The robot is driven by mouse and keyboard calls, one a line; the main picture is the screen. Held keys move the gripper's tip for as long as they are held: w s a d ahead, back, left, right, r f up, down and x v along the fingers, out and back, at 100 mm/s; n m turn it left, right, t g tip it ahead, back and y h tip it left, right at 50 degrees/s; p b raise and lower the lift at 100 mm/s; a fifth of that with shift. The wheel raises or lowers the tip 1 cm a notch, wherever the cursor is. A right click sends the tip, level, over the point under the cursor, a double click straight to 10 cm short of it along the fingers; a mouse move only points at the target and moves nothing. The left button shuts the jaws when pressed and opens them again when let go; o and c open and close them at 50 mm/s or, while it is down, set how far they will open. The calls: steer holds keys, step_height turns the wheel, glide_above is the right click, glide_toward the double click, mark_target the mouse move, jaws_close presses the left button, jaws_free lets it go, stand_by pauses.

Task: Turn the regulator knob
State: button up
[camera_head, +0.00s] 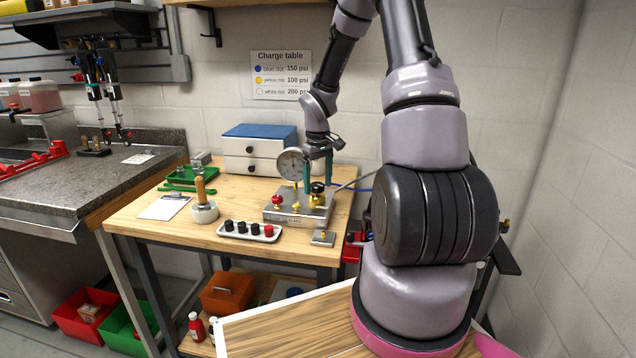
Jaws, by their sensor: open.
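A metal charging block (286,215) stands on the wooden bench. It carries a round dial gauge (291,164), a red knob (277,201) at its left and a black knob (317,187) on a brass body at its right. The black knob looks like the regulator knob. My gripper (318,178) points down over the right part of the block, its teal fingers apart. The fingers appear to be on either side of the black knob or just above it; contact cannot be told. The left finger is close to the gauge's right edge.
A white tray (249,234) of black and red caps lies in front of the block. A wooden-handled tool (203,200), clipboard (165,207), green tray (190,178) and drawer box (260,152) share the bench (150,225). A charge table sign (282,75) hangs behind.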

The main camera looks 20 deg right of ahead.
mark_target(318, 185)
step_height(318, 185, up, 11)
stand_by(0.4)
steer(key=shift+f, duration=0.15)
